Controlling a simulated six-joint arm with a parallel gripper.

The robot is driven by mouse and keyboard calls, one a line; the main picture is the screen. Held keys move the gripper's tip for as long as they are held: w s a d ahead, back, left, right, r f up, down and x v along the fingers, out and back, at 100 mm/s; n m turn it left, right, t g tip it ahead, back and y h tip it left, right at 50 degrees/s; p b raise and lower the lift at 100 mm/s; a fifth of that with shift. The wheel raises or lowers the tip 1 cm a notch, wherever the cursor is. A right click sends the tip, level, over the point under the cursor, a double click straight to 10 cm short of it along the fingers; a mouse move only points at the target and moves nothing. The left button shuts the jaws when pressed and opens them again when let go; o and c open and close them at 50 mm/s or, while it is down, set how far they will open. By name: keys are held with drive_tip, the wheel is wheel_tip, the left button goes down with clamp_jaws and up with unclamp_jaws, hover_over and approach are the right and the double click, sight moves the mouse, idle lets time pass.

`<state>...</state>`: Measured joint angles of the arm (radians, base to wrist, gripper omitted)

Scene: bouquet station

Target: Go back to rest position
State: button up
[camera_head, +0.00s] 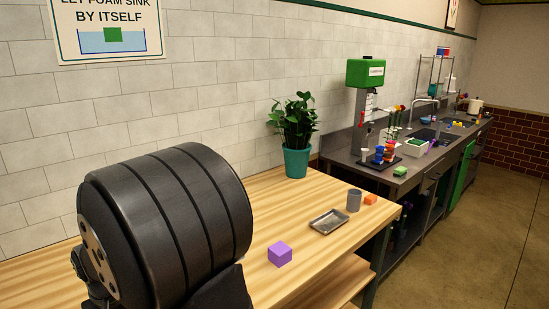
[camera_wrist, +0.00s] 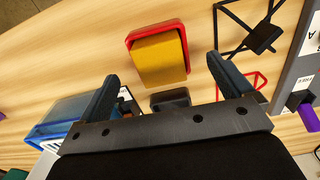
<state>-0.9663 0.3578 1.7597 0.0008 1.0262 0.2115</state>
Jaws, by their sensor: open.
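My gripper (camera_wrist: 161,68) shows in the wrist view with its two dark fingers spread apart and nothing held between them. Beyond the fingertips, on the wooden table (camera_wrist: 90,35), is a yellow block (camera_wrist: 160,60) in a red-rimmed tray (camera_wrist: 184,38). I cannot tell the gap between the fingers and the block. A small dark object (camera_wrist: 170,100) lies nearer the gripper's base, partly hidden. In the head view my gripper is not visible; a large black part of my arm fills the lower left.
In the wrist view, a blue container (camera_wrist: 60,110) is at left and a black wire frame (camera_wrist: 262,38) at upper right. In the head view, a purple cube (camera_head: 280,254), metal tray (camera_head: 328,221), grey cup (camera_head: 354,201), orange block (camera_head: 370,199) and potted plant (camera_head: 296,160) stand on the table.

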wheel_tip(320, 180, down, 2)
drive_tip(key=shift+f, duration=0.1)
drive_tip(key=r, duration=0.4)
drive_tip(key=shift+w+a+r, duration=0.15)
drive_tip(key=shift+w+r, duration=0.1)
drive_tip(key=shift+r, duration=0.15)
drive_tip(key=w+d+r, duration=0.2)
drive_tip(key=w+r, duration=0.4)
drive_tip(key=w, duration=0.3)
drive_tip(key=w+d+r, duration=0.2)
drive_tip(key=w+r, duration=0.4)
drive_tip(key=w, duration=0.2)
drive_tip(key=f, duration=0.9)
drive_tip(key=shift+w+f, duration=0.2)
drive_tip(key=shift+f, duration=0.2)
drive_tip(key=shift+r, duration=0.85)
drive_tip(key=shift+o, duration=0.4)
